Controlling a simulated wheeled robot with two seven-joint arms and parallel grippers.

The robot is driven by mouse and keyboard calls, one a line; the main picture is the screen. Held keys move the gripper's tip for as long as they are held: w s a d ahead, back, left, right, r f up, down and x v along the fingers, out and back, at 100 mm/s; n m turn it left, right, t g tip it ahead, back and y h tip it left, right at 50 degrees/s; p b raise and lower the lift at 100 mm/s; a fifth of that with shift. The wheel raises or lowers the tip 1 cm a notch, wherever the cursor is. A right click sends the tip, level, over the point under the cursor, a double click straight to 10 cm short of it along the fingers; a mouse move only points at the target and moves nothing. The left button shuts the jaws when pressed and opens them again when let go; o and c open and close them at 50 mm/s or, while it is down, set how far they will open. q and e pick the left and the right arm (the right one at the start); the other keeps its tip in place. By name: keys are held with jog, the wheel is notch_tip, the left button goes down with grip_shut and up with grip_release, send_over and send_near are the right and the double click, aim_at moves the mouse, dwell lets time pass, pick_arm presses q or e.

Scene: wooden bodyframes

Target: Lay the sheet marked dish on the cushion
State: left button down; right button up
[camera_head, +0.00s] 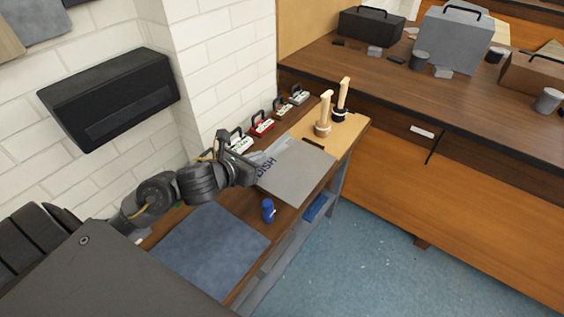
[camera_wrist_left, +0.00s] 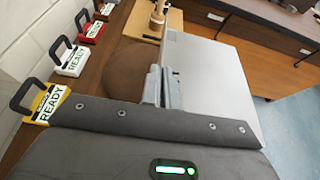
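The grey sheet (camera_head: 300,170) bears the word DISH along its left edge, near my left gripper (camera_head: 250,160). That gripper is shut on the sheet's edge. In the left wrist view the fingers (camera_wrist_left: 161,87) meet the edge of the sheet (camera_wrist_left: 215,75), which extends away to the right. A rounded brown thing (camera_wrist_left: 128,72), probably the cushion, lies on the bench beside and partly behind the sheet. In the head view the sheet and gripper hide it. I cannot tell whether the sheet touches it. My right gripper is not in view.
A blue-grey mat (camera_head: 205,252) and a small blue bottle (camera_head: 268,211) are on the near bench. Several READY-marked blocks with handles, one red (camera_head: 262,124), line the wall. Two wooden-handled tools (camera_head: 323,115) stand at the far end. A black wall box (camera_head: 110,98) hangs left.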

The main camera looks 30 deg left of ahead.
pick_arm(q)
jog(key=w+a+f+p, duration=0.1)
jog(key=w+a+f, duration=0.1)
jog(key=w, duration=0.1)
jog(key=w+a+f+p, duration=0.1)
jog(key=w+a+f, duration=0.2)
jog(key=w, duration=0.1)
jog(key=w+a+f+p, duration=0.1)
jog(key=w+a+f, duration=0.1)
jog(key=w+f, duration=0.1)
jog(key=shift+w+a+f, duration=0.25)
jog(key=shift+w+a, duration=0.05)
jog(key=shift+w+a+f+p, duration=0.3)
jog(key=shift+w+f+p, duration=0.05)
jog(key=shift+f, duration=0.3)
notch_tip(320, 180, down, 2)
jog(key=shift+f+p, duration=0.1)
jog(key=shift+p, duration=0.65)
jog(key=shift+f, duration=0.45)
jog(key=shift+f, duration=0.1)
